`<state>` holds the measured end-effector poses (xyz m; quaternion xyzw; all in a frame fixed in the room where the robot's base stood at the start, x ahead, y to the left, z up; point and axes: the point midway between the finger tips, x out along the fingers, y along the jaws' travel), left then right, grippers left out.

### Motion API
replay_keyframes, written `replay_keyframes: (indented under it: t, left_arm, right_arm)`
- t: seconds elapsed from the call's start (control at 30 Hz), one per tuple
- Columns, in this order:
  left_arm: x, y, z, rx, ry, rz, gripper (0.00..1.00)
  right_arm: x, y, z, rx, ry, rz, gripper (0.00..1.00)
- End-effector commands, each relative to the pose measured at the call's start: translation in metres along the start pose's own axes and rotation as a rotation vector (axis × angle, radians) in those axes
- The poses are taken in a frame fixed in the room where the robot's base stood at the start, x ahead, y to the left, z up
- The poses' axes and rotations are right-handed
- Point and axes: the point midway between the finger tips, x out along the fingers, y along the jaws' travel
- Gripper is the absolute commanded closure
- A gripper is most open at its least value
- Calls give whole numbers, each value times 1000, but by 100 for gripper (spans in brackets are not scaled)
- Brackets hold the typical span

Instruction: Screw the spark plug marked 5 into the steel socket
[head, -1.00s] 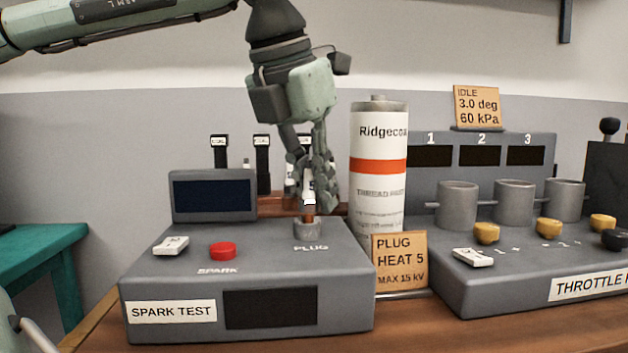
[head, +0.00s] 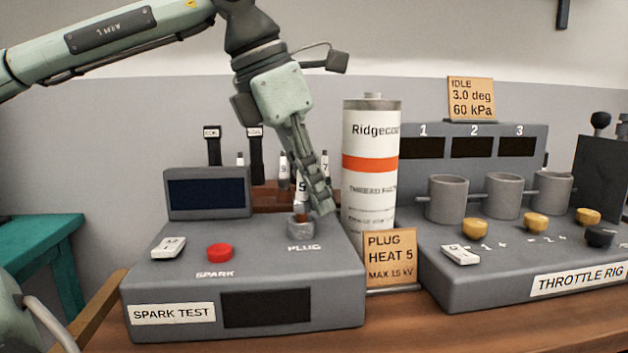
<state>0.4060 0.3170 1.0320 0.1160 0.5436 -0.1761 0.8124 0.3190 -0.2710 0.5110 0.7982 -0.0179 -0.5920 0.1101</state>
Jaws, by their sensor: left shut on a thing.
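The white spark plug marked 5 (head: 301,188) stands upright over the steel socket (head: 301,229) labelled PLUG on the grey spark test box (head: 150,283). My right gripper is not in view.
A Ridgecoat canister (head: 371,210) stands close right of the gripper, behind a PLUG HEAT 5 card (head: 390,258). Behind the socket, a rack (head: 272,198) holds other plugs, with black tagged posts (head: 256,155). The throttle rig (head: 480,283) fills the right.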

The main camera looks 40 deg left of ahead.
Motion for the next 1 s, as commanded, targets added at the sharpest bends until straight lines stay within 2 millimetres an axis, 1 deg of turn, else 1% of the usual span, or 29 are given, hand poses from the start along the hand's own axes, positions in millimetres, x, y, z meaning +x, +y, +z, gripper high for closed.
replay_keyframes:
  t: [0.23, 0.27, 0.43, 1.0]
  left_arm:
    - [-1, 0, 1, 7, -5, -2, 100]
    - [-1, 0, 1, 7, -5, -2, 86]
    - [-1, 0, 1, 6, -3, -2, 66]
    - [0, 0, 0, 6, 0, -2, 66]
  right_arm:
    - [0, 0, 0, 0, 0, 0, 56]
    - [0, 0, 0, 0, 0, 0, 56]
    - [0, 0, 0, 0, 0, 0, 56]
    - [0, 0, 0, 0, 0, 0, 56]
